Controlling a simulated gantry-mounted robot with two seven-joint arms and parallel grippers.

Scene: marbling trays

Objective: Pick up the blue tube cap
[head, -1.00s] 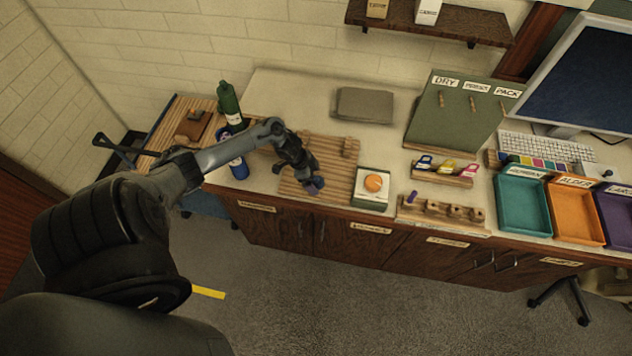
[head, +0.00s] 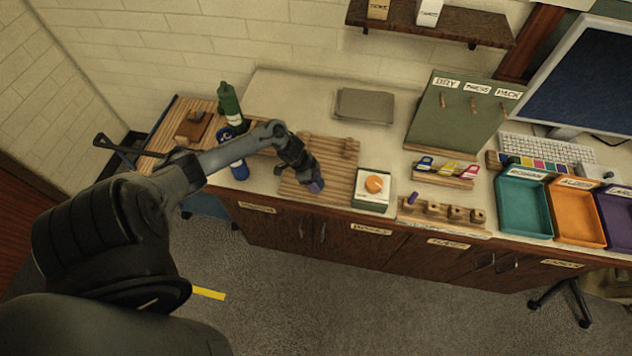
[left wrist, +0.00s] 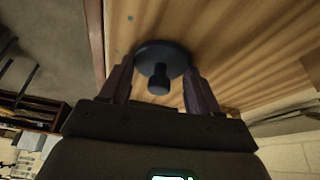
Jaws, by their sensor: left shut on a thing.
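The blue tube cap (head: 316,187) shows as a small bluish-purple piece at the tip of my left gripper (head: 313,182), over the front part of the slatted wooden board (head: 333,172). In the left wrist view the cap (left wrist: 160,88) is a dark round disc with a short knob, between the two fingers of my left gripper (left wrist: 160,75). The gripper is shut on it. I cannot tell whether the cap still touches the board. My right gripper is not in view.
Bare counter (head: 290,97) lies behind the board.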

